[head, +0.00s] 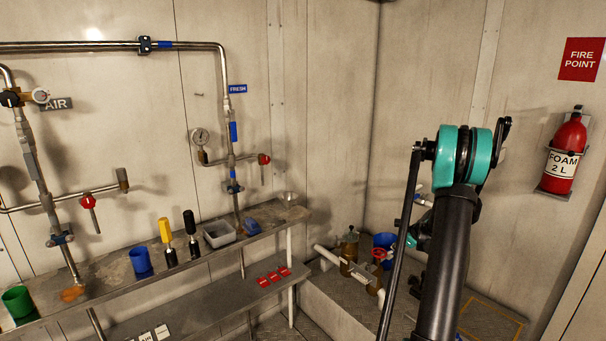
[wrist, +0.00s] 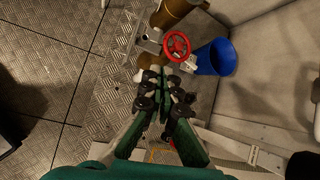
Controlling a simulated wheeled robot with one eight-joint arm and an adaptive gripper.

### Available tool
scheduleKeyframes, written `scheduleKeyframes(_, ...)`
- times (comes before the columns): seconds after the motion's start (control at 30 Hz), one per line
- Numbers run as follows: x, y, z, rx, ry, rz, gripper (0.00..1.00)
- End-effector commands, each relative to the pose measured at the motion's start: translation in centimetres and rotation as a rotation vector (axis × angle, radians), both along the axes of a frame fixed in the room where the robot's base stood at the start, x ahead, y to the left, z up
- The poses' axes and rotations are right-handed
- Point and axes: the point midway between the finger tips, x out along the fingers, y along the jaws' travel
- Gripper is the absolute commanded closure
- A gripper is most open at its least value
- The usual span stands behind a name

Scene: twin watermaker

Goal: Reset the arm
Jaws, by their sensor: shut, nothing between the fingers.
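My arm rises in the right half of the head view, with a teal joint at its top. My gripper (wrist: 164,78) shows in the wrist view, pointing away from the camera. Its fingers are together and hold nothing. In the wrist view it hangs above the metal tread-plate surface, near a valve with a red handwheel (wrist: 176,46). I cannot tell how far apart they are. In the head view my arm hides most of the gripper.
A blue bucket (wrist: 215,58) stands beside the valve. In the head view, a shelf (head: 105,272) along the left wall holds a green cup (head: 17,302), a blue cup (head: 141,261), screwdrivers and a grey tray (head: 219,234). A fire extinguisher (head: 566,155) hangs at the right.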

Motion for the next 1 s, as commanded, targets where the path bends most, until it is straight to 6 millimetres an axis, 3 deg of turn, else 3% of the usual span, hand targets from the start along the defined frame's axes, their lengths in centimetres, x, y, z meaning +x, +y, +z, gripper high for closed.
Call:
scheduleKeyframes(0.03,-1.2,1.7,1.3,-0.053,-0.003,0.069,1.00)
scheduleKeyframes(0.2,-5.4,6.3,4.6,-0.238,-0.020,0.312,1.00)
scheduleKeyframes(0.5,-14.5,13.1,8.6,-0.549,-0.053,0.757,1.00)
scheduleKeyframes(0.73,-22.5,16.9,10.0,-0.769,-0.080,1.109,1.00)
scheduleKeyframes(1.0,-32.2,19.7,9.5,-1.011,-0.113,1.534,1.00)
